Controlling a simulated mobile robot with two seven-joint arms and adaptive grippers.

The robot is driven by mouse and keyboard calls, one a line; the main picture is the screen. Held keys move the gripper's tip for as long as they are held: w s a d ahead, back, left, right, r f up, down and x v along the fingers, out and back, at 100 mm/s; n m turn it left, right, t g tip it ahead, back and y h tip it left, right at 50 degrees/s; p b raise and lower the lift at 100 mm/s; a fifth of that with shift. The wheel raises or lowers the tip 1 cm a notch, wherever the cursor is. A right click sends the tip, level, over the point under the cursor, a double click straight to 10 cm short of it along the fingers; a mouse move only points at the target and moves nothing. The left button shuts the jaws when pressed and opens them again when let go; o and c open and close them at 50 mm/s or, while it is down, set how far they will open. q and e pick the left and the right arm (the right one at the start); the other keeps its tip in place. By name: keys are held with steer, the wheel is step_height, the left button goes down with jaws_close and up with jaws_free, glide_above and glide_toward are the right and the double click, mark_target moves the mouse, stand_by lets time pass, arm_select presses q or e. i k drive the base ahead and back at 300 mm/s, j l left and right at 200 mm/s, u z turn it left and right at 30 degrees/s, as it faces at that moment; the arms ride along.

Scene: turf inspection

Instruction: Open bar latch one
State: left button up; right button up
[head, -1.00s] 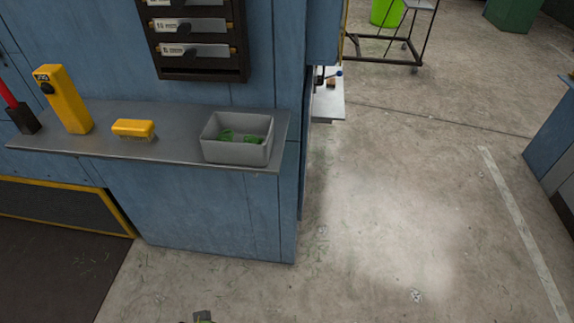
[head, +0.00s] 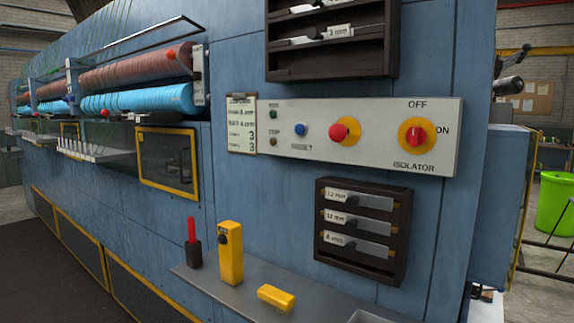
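No part that I can surely name as bar latch one shows in the head view. On the blue machine (head: 240,180), a metal bar frame (head: 150,36) runs above red-brown rollers (head: 135,72) and light blue rollers (head: 140,100). A red ball knob (head: 170,54) sits near the right end of the rollers, and another red knob (head: 104,113) sits lower down. They are too small to tell whether they belong to a latch. Neither of my grippers is in view.
A control panel (head: 370,160) has a red isolator switch and a red button. A yellow-framed window (head: 166,160) lies below the rollers. A grey shelf (head: 235,300) juts out, holding a yellow device (head: 230,255), a yellow block (head: 275,298) and a red-topped item (head: 194,245).

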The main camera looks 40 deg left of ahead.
mark_target(105, 112)
steer(key=j+u, duration=0.1)
steer(key=u, duration=2.6)
